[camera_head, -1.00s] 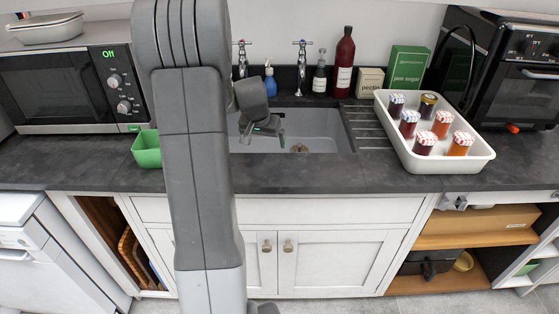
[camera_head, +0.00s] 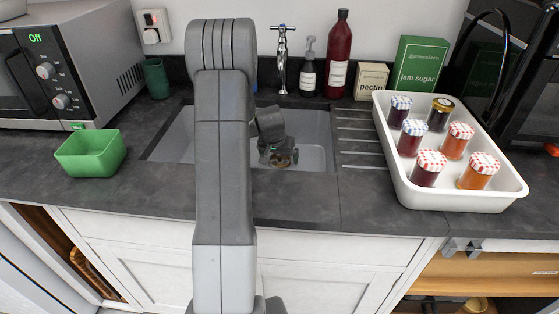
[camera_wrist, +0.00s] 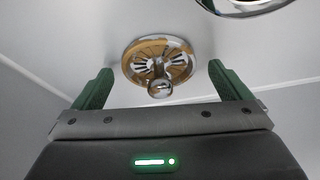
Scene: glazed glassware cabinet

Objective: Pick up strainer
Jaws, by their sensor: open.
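The strainer (camera_wrist: 158,62), a round brass-coloured and chrome piece with slots and a raised knob at its middle, lies on the floor of the grey sink (camera_head: 313,128). In the head view its edge (camera_head: 285,162) shows beneath my gripper (camera_head: 274,152). In the wrist view my gripper (camera_wrist: 163,80) is open, with its two green fingers apart on either side of the strainer and nothing between them that looks gripped. The strainer's knob is nearest the gripper palm. I cannot tell the exact height of the fingers above it.
A chrome tap (camera_head: 283,58) stands behind the sink. A shiny metal part (camera_wrist: 243,4) shows at the wrist view's top right. Left of the sink are a green tub (camera_head: 90,155) and a microwave (camera_head: 60,70). A white tray (camera_head: 450,197) with several jars stands right.

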